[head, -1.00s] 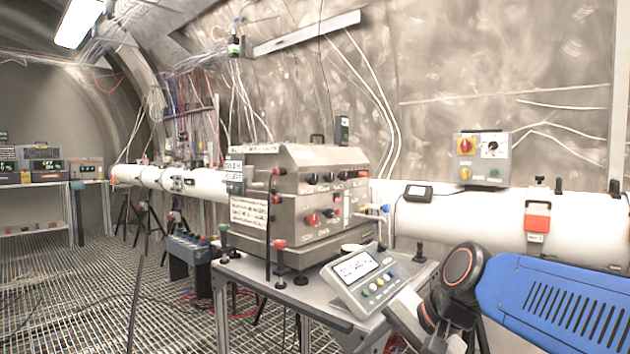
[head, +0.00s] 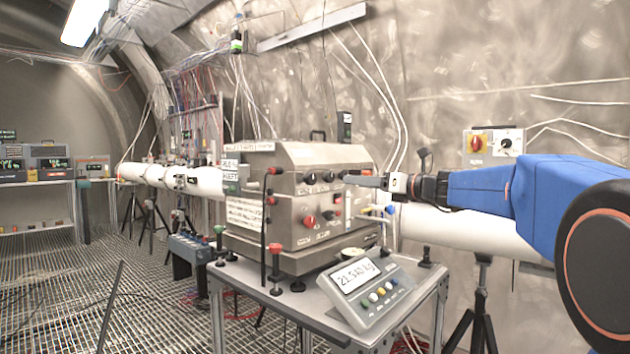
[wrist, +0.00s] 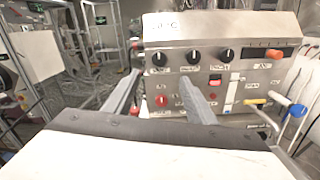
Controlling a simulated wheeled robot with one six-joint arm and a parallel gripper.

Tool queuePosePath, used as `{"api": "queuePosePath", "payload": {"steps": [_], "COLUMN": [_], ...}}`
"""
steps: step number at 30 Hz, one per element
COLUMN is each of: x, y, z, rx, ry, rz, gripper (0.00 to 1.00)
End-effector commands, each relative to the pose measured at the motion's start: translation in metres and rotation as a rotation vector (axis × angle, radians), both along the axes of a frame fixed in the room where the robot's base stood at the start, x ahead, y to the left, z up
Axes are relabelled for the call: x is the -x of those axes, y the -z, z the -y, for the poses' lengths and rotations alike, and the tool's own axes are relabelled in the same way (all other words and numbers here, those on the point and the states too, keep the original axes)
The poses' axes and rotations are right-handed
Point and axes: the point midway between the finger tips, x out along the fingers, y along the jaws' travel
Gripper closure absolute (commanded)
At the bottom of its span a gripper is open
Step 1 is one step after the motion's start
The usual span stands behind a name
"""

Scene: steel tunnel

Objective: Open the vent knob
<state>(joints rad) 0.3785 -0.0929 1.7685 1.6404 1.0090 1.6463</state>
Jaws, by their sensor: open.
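The steel box (head: 300,155) stands on the table, its sloped front carrying a row of black knobs: a left knob (wrist: 159,60), a middle knob (wrist: 193,56) and a right knob (wrist: 227,54). A red knob (wrist: 161,100) is below the left one. I cannot read which label says vent. My gripper (wrist: 159,79) is open and empty, its two fingers pointing at the panel. In the wrist view the left black knob shows between and just beyond the fingertips. In the head view my gripper (head: 360,181) reaches in from the right, near the panel's right part.
A scale display (head: 365,288) sits on the table (head: 300,322) in front of the box. Blue and yellow handled valves (wrist: 294,110) stick out at the box's right. A white pipe (head: 455,228) runs behind.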

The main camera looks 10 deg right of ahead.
Motion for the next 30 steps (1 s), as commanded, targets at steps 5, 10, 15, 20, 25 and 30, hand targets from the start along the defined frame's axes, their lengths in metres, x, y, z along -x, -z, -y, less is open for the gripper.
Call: {"api": "queuePosePath", "payload": {"steps": [5, 10, 15, 20, 25, 30], "x": [-0.018, -0.042, -0.066, -0.089, -0.111, -0.127], "y": [0.001, 0.001, 0.001, 0.001, 0.001, 0.001], "z": [-0.015, -0.033, -0.051, -0.068, -0.084, -0.095], "rx": [0.001, 0.003, 0.004, 0.005, 0.005, 0.006], "ry": [-0.004, -0.005, -0.005, -0.004, -0.004, -0.003], "rz": [0.000, -0.001, -0.001, 0.000, 0.000, 0.001], "gripper": [0.49, 0.49, 0.49, 0.49, 0.49, 0.49]}}
